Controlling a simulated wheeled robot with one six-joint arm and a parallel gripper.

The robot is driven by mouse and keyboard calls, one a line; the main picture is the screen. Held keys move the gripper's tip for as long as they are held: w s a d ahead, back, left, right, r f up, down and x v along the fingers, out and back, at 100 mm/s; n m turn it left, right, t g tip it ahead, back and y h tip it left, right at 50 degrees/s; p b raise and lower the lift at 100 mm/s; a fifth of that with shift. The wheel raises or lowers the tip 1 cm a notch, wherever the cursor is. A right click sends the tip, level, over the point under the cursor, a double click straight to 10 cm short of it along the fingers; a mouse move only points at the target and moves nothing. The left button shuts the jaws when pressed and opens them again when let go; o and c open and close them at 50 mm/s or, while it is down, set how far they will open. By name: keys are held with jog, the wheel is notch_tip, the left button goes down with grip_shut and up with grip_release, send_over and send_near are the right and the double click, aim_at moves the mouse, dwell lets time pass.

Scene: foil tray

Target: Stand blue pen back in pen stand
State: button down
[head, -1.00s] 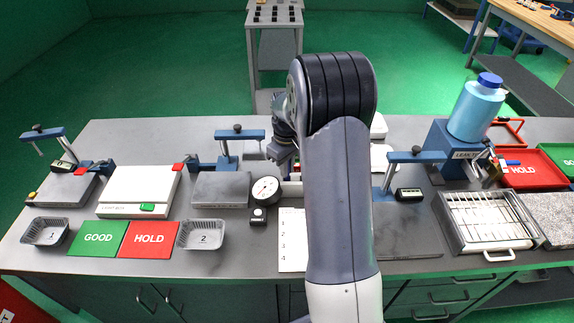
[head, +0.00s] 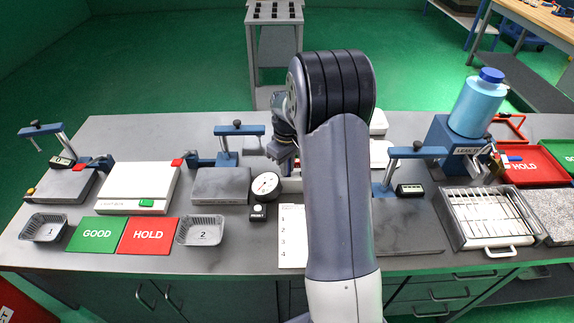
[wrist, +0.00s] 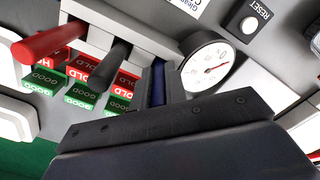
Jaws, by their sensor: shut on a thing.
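In the wrist view the blue pen (wrist: 158,84) shows as a dark blue shaft at the front of my gripper (wrist: 160,104), which is shut on it. The pen stand (wrist: 138,36) is a pale block just beyond. A red pen (wrist: 50,40) and a black pen (wrist: 110,66) stand in it. The blue pen lines up beside the black one, at the stand's end near the dial; whether its tip is in a hole is hidden. In the head view my gripper (head: 281,150) is low over the bench's back middle, and my arm hides most of the stand.
A round dial gauge (wrist: 206,66) is close to the blue pen, with a RESET button box (wrist: 248,24) beyond. Green and red labelled blocks (wrist: 84,98) lie past the pens. In the head view, a numbered sheet (head: 292,237) lies in front.

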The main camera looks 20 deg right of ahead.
jog(key=shift+f, duration=0.1)
jog(key=c, duration=1.3)
grip_release()
jog(key=shift+c, duration=0.2)
jog(key=shift+r+p, duration=2.15)
jog(key=shift+r, duration=0.95)
jog(key=shift+f, duration=0.1)
